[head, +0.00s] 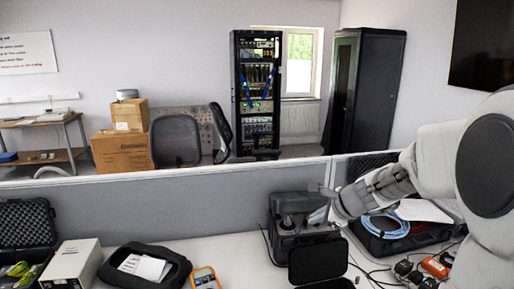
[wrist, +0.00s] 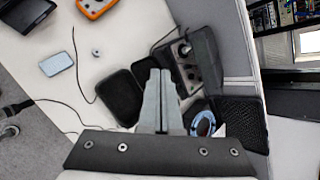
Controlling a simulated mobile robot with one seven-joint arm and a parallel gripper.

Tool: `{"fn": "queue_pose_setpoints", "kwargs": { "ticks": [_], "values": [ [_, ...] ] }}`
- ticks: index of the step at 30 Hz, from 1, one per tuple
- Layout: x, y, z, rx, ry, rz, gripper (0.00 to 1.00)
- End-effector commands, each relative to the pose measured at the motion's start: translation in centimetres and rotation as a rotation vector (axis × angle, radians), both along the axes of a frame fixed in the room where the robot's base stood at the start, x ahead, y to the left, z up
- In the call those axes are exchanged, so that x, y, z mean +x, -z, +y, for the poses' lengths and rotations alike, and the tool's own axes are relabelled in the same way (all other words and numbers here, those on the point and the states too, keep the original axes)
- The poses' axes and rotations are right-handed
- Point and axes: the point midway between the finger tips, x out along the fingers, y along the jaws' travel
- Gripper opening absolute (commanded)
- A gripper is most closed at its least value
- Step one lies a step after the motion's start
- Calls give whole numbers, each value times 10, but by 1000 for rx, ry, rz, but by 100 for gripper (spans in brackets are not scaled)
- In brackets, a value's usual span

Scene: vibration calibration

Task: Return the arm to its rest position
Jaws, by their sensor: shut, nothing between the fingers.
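My gripper (head: 322,207) is at the end of my arm, which reaches in from the right in the head view. It hangs above the white desk (head: 228,254), in front of the grey partition. In the wrist view my gripper (wrist: 160,74) has its two grey fingers together, with nothing between them. From the head camera it partly overlaps a black device (head: 290,222) on the desk. This device also shows just right of the fingertips in the wrist view (wrist: 200,62). I cannot tell the exact gap between them.
A black case (head: 318,258) lies in front of the device. An open case with a blue cable (head: 385,226) is at right. A black tray (head: 118,280), white box (head: 72,262) and orange meter (head: 205,278) are at left. The grey partition (head: 170,200) edges the desk. Loose cables cross it.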

Motion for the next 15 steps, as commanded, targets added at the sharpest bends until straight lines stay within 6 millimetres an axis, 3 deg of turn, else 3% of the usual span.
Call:
{"fn": "queue_pose_setpoints", "kwargs": {
  "ticks": [1,6,15],
  "values": [
    [-17,-14,12,-74,-99,-26,0],
    [-77,-42,38,-328,-428,-88,0],
    [-187,-62,50,-774,-965,-158,0]
  ]
}}
